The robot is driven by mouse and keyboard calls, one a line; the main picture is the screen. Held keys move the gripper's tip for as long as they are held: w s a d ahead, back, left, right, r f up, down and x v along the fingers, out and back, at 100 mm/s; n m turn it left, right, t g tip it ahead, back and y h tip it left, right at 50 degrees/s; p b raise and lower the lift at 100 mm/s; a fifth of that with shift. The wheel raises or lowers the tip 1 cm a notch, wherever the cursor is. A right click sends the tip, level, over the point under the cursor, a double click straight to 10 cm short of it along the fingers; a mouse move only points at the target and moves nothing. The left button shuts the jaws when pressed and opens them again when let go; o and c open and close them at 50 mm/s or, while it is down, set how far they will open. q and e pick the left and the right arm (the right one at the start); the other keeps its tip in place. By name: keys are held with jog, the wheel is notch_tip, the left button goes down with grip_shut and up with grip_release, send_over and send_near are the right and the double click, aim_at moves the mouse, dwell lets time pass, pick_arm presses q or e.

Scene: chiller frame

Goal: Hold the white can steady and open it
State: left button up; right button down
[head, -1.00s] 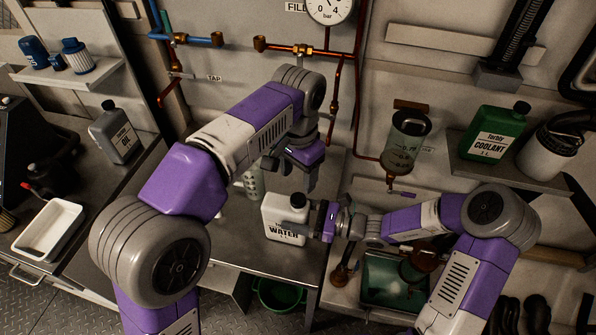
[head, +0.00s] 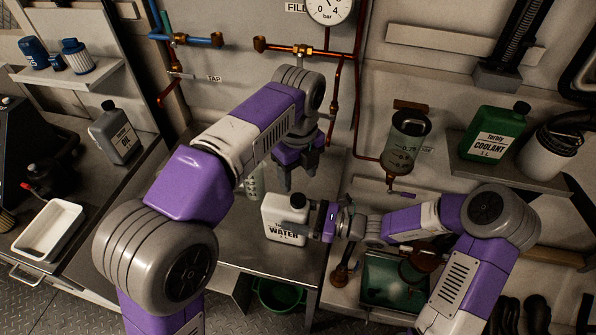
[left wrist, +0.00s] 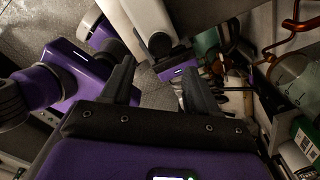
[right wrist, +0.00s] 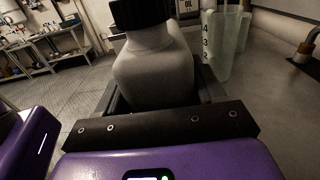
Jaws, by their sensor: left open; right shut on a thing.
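The white can (head: 285,222), labelled WATER, stands upright on the metal bench with its dark cap (head: 297,201) on. It also shows close up in the right wrist view (right wrist: 155,70), with its black cap (right wrist: 140,12) at the top edge. My right gripper (head: 322,222) is shut on the can from its right side. My left gripper (head: 298,180) is open and empty, above and behind the can, apart from the cap. In the left wrist view its two fingers (left wrist: 158,85) are spread, with the can and its dark cap (left wrist: 160,45) beyond them.
A translucent measuring jug (right wrist: 222,45) stands behind the can. The metal bench (head: 235,250) is bare in front. A green bucket (head: 280,295) is below. A glass vessel (head: 405,135) hangs on the wall to the right. Copper pipes (head: 330,110) run behind my left gripper.

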aim_at(298, 199)
pick_arm(q)
jog(key=shift+m, duration=0.6)
jog(key=shift+f, duration=0.3)
notch_tip(298, 199, down, 7)
jog(key=shift+f, duration=0.2)
jog(key=shift+c, duration=0.4)
